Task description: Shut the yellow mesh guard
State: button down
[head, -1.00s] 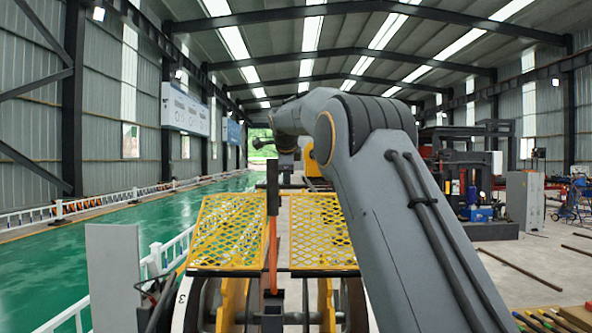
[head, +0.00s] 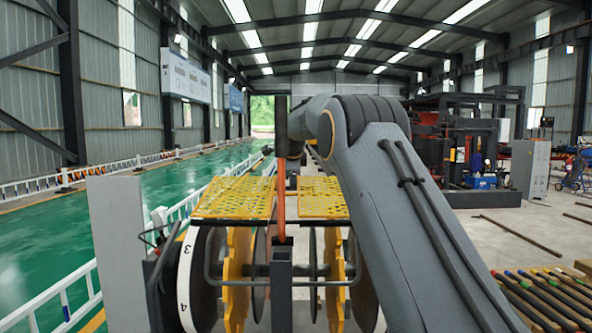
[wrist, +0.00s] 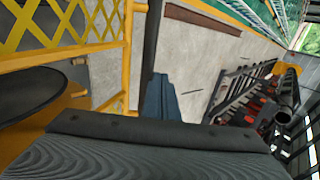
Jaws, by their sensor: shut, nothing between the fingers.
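The yellow mesh guard has two panels side by side, a left panel (head: 235,197) and a right panel (head: 322,197). They lie at a shallow slope above the large discs (head: 205,270) of the machine. The guard's mesh (wrist: 60,25) and yellow frame fill the upper left of the wrist view. My gripper (wrist: 160,84) is shut and empty, to the right of the guard's frame and apart from it in that view. In the head view my forearm and an orange-and-dark post hide the gripper. I cannot tell from there how far it is from the guard.
The orange post (head: 282,200) stands upright in front of the gap between the panels. A grey box (head: 118,250) stands at the left, and a white railing (head: 60,302) runs beside it. Several bars (head: 545,298) lie at the lower right. Open grey floor lies beyond.

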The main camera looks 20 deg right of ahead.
notch_tip(320, 180, down, 6)
jog(key=g, duration=0.2)
jog(key=shift+s+f+y+p, duration=0.15)
jog(key=shift+f+y+p, duration=0.15)
jog(key=shift+p, duration=0.15)
jog(key=shift+r, duration=0.1)
